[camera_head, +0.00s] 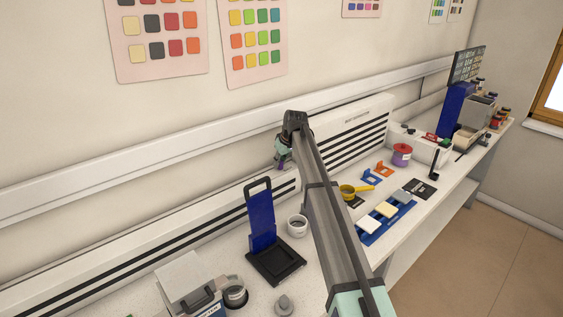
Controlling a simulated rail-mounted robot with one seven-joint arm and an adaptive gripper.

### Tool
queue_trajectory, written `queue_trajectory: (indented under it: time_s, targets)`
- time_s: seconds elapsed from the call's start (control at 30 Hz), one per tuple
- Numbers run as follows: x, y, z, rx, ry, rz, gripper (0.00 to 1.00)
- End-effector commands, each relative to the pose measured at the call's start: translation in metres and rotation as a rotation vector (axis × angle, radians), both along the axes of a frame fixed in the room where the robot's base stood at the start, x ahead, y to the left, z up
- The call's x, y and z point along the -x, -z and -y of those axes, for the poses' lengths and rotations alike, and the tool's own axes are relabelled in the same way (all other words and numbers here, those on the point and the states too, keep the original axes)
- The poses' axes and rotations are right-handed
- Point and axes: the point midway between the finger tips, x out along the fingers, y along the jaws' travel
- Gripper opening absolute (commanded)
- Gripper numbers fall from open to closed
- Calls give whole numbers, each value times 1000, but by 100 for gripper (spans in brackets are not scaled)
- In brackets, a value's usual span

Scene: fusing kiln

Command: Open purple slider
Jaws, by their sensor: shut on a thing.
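The purple slider (281,168) shows as a small purple spot at the back of the bench, by the top of the white slotted panel (200,229). My gripper (282,162) is at the slider, shut on it. The gripper is small in this view, so the exact contact of the fingers is hard to see. My arm reaches from the lower right up to the back wall and hides part of the panel and bench behind it.
A blue upright stand with a black base (276,260) stands left of my arm, beside a white cup (297,225). A rail (150,181) runs along the wall.

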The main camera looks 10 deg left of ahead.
Motion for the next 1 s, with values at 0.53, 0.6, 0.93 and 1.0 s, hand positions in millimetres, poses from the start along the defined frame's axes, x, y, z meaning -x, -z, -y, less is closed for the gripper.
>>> queue_trajectory:
  time_s: [0.53,0.6,0.93,1.0]
  targets:
    - [51,1,-49,0,-2,-2,0]
    - [51,1,-49,0,-2,-2,0]
    - [51,1,-48,0,-1,-3,46]
    - [51,0,-48,0,0,-1,46]
